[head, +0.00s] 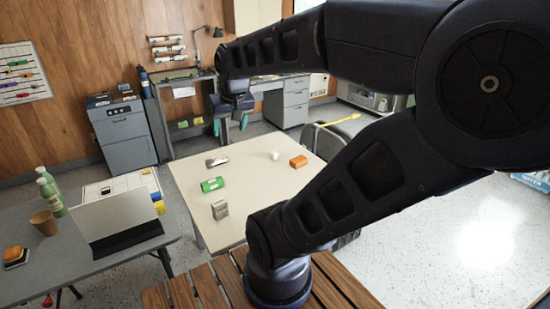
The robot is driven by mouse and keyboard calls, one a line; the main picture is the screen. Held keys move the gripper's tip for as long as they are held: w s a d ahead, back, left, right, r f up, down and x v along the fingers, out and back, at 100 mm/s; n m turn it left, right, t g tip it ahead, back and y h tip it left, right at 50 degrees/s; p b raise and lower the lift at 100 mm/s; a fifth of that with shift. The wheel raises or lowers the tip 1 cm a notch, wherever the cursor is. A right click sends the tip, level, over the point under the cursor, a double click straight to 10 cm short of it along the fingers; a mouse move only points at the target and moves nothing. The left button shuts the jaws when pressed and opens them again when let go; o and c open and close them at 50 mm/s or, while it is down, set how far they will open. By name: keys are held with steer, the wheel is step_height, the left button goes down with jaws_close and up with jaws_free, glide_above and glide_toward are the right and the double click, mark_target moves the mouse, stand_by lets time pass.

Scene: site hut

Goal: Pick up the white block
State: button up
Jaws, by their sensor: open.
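A small white object (274,155), which looks like the white block, sits on the cream table (255,190) toward its far right side. Its exact shape is too small to tell. My gripper (231,125) hangs pointing down, beyond the far edge of the table in the picture and to the left of the white object. Its two fingers are apart and nothing shows between them. It is clear of everything on the table.
An orange block (298,161) is close to the right of the white object. A green item (212,184), a grey box (220,210) and a silver-brown item (217,161) lie at the table's left. The cream table's middle is clear.

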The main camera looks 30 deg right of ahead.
steer(key=w+d+f+m, duration=0.1)
steer(key=w+d+m, duration=0.15)
steer(key=w, duration=0.45)
steer(key=w+d+m, duration=0.2)
steer(key=w+d, duration=0.2)
steer(key=w, duration=0.4)
steer(key=m+g+h, duration=0.4)
steer(key=m, duration=0.8)
glide_above(275, 153)
steer(key=a, duration=0.5)
step_height(275, 153, down, 34)
steer(key=shift+h, duration=0.3)
steer(key=shift+d+x, duration=0.2)
steer(key=shift+x, duration=2.65)
steer(key=shift+d+x, duration=0.25)
steer(key=shift+x, duration=2.6)
steer(key=shift+a+r, duration=0.1)
steer(key=shift+r, duration=0.15)
steer(key=c, duration=1.1)
steer(key=shift+r, duration=0.1)
